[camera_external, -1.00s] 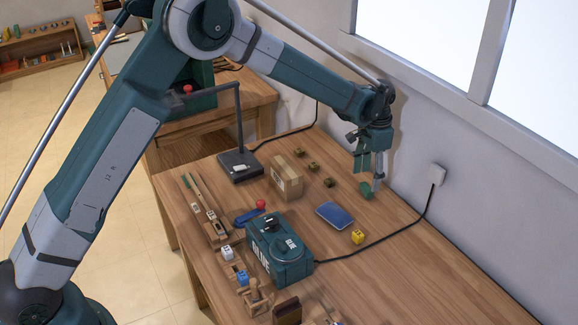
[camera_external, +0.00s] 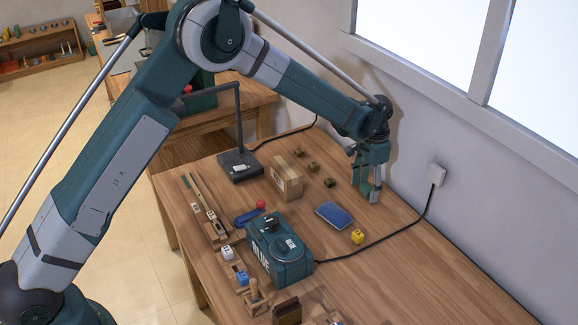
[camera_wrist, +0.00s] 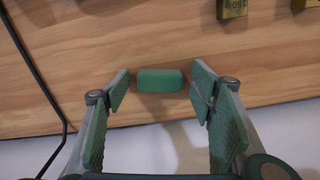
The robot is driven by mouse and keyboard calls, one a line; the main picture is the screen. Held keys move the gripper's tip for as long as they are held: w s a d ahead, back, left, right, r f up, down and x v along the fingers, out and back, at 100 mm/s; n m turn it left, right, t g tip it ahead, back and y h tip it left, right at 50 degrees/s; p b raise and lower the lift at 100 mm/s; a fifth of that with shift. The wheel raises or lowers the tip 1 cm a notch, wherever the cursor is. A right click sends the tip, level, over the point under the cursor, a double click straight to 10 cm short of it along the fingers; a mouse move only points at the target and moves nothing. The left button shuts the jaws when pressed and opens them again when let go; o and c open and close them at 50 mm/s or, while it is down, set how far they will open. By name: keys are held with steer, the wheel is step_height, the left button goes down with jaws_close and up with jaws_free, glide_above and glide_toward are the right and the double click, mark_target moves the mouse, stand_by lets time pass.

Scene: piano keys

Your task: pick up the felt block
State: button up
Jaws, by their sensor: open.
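The felt block is a small green block (camera_wrist: 161,80) lying on the wooden table in the wrist view. It sits between the two fingertips of my gripper (camera_wrist: 160,88), with a gap to each finger pad. My gripper is open and holds nothing. In the external view my gripper (camera_external: 367,190) is low over the far right of the table, near the wall. There the block is hidden or too merged with the green fingers to tell apart.
Brass weights (camera_external: 313,167) and a cardboard box (camera_external: 287,178) stand left of my gripper. A blue pad (camera_external: 335,215) and a yellow cube (camera_external: 357,237) lie nearer the camera. A black cable (camera_external: 415,222) runs to the wall socket (camera_external: 437,174). The wall is close behind.

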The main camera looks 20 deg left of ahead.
mark_target(367, 187)
stand_by(0.4)
steer(key=c, duration=0.8)
steer(key=shift+r, duration=0.1)
steer(key=shift+r+p, duration=0.35)
steer(key=shift+r, duration=4.55)
